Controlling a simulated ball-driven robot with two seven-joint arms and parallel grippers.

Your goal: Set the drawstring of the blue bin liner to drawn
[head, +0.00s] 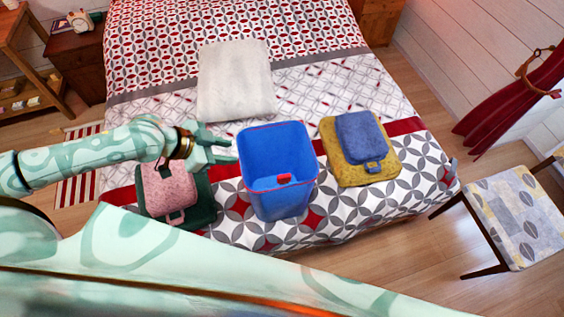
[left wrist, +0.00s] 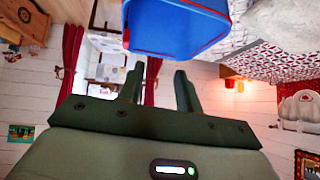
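The blue bin liner (head: 260,150) looks like an open blue bin with a thin red line around its rim, standing upright on the bed. A small red tab (head: 284,178) shows on its near side; whether the drawstring is drawn I cannot tell. My left gripper (head: 226,151) is just left of the bin's rim, open and empty, its fingers pointing towards the bin. In the left wrist view the blue bin (left wrist: 172,27) is beyond the open fingers (left wrist: 157,82), apart from them. My right gripper is not in view.
The bed (head: 335,95) has a patterned cover. A pink bag (head: 168,190) on a dark green piece lies left of the bin. A blue pouch (head: 361,137) on a mustard piece (head: 345,178) lies right. A white cushion (head: 236,80) lies behind. A chair (head: 520,215) stands right.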

